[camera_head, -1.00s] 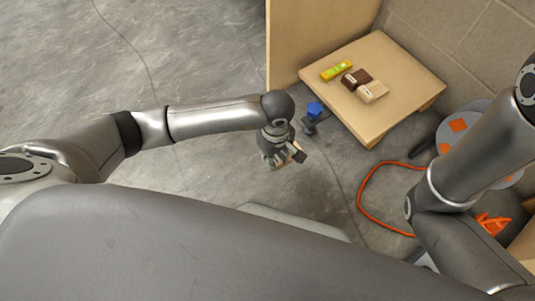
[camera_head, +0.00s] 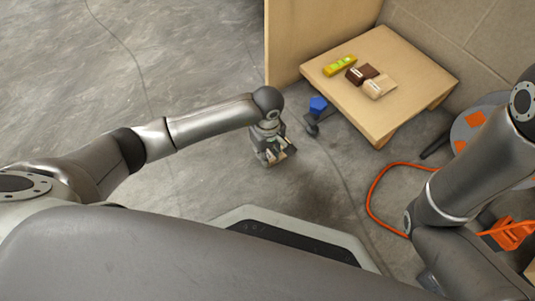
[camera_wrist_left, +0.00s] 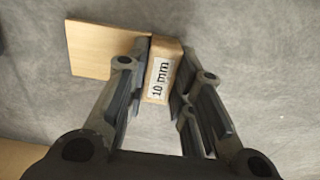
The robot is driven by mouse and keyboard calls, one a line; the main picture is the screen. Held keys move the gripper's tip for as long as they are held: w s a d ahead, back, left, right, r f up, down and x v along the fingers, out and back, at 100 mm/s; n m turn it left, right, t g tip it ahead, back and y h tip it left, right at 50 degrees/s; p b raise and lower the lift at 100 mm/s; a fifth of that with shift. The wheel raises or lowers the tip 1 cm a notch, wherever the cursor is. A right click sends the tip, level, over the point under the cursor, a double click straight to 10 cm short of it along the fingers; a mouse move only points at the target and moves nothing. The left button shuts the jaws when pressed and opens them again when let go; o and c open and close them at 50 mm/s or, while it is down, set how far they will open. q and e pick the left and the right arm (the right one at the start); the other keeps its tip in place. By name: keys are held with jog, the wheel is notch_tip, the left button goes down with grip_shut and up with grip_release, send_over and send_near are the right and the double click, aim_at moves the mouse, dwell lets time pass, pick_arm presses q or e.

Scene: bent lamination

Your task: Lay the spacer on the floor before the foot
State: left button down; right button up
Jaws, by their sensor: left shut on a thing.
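My left gripper (camera_head: 275,158) hangs above the grey floor, left of the low table, pointing down. It is shut on the spacer, a small light wooden block with a white "10 mm" label, seen between the fingers in the left wrist view (camera_wrist_left: 160,82). In the left wrist view a flat tan wooden piece (camera_wrist_left: 98,50) shows behind the left finger; I cannot tell whether it is part of the spacer. In the head view the spacer is mostly hidden by the fingers. I cannot make out the foot with certainty. My right gripper is out of view.
A low wooden table (camera_head: 425,85) holds a yellow level (camera_head: 340,65), a dark brown block (camera_head: 362,74) and a tan block (camera_head: 380,86). A tall wooden panel (camera_head: 310,35) stands behind it. A blue-topped item (camera_head: 318,104) is beside the table. An orange cable (camera_head: 370,195) lies at right.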

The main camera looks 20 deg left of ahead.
pick_arm(q)
jog(key=shift+r, duration=0.15)
jog(key=c, duration=1.3)
grip_release()
jog(key=shift+o, duration=0.2)
notch_tip(320, 180, up, 12)
jog(key=p, duration=0.8)
